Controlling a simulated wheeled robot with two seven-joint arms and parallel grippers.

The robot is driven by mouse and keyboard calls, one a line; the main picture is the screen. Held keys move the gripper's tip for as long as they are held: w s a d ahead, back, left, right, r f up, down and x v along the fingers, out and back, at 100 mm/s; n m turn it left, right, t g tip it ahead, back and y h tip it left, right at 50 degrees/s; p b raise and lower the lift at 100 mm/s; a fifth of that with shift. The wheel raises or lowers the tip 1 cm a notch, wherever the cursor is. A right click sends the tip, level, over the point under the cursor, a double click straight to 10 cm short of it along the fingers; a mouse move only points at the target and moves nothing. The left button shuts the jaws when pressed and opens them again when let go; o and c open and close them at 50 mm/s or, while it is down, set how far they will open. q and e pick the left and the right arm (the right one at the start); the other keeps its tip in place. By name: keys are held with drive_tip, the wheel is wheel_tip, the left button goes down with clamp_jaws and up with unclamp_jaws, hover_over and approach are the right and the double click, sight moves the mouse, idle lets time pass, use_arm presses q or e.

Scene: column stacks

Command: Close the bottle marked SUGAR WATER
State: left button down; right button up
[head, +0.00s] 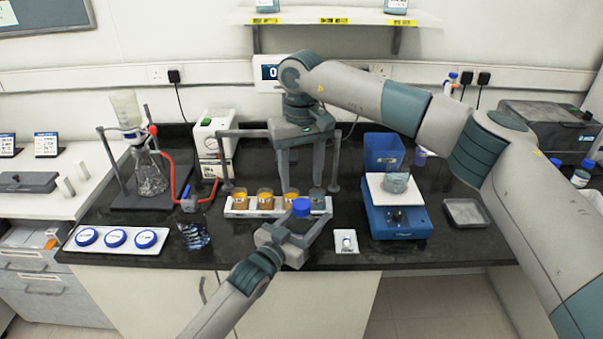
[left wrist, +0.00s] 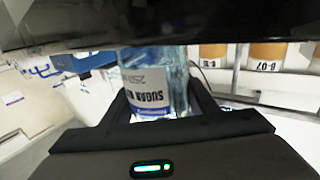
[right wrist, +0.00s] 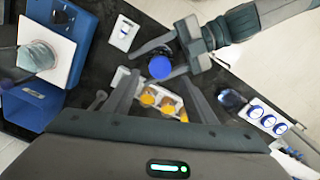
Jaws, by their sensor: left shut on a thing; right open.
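The SUGAR WATER bottle is clear with a white label, seen upside down in the left wrist view (left wrist: 152,92). My left gripper (head: 299,226) is shut on it in front of the sample rack; its fingers also show in the left wrist view (left wrist: 160,103). A blue cap (head: 301,207) sits at the bottle's top and shows as a round disc from above in the right wrist view (right wrist: 160,67). I cannot tell whether it is screwed tight. My right gripper (head: 297,172) is open and empty, pointing down behind and above the cap.
A white rack (head: 236,211) of orange-filled jars stands just behind the bottle. A blue stirrer (head: 398,222) with a beaker is to the right, a small white scale-like pad (head: 346,243) nearer. A white tray (head: 84,248) with three blue-rimmed discs and a flask stand (head: 128,195) are left.

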sight(302, 204)
drive_tip(key=shift+f, duration=3.65)
